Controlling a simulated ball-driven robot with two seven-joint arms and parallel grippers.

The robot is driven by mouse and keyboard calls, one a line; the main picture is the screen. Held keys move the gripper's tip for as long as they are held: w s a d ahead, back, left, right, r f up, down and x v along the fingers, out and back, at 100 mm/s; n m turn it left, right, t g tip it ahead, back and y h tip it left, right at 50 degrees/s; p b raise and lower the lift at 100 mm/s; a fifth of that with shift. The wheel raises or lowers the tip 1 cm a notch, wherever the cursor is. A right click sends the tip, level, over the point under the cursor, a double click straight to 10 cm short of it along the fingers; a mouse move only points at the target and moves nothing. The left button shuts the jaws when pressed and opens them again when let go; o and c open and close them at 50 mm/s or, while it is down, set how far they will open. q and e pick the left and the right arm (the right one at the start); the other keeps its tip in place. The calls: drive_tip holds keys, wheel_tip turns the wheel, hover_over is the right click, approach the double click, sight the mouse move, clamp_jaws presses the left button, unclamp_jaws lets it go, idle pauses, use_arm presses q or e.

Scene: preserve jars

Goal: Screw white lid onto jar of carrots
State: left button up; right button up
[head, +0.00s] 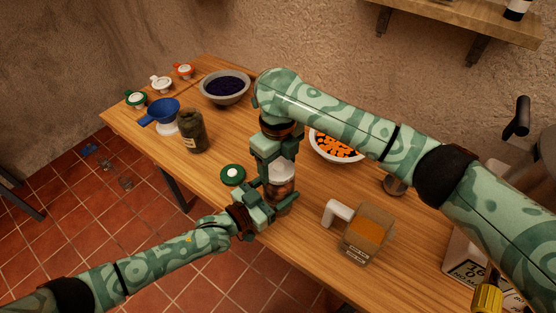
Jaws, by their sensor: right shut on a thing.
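The jar of carrots (281,188) stands upright near the table's front edge, with brownish-orange contents showing through glass. A white piece, apparently the white lid (281,171), is at its top. My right gripper (277,163) points down from above and is shut on this lid; the fingers partly cover it. Whether the lid sits squarely on the rim is hidden. My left gripper (279,204) comes in from the left at the jar's lower body, with fingers beside it. Their grip on the glass is unclear.
A green-and-white lid (232,174) lies left of the jar. A dark jar (193,131), blue funnel (161,112) and bowl of dark berries (225,87) stand farther back. A bowl of carrots (336,147) is behind my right arm.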

drive_tip(key=shift+f, duration=0.35)
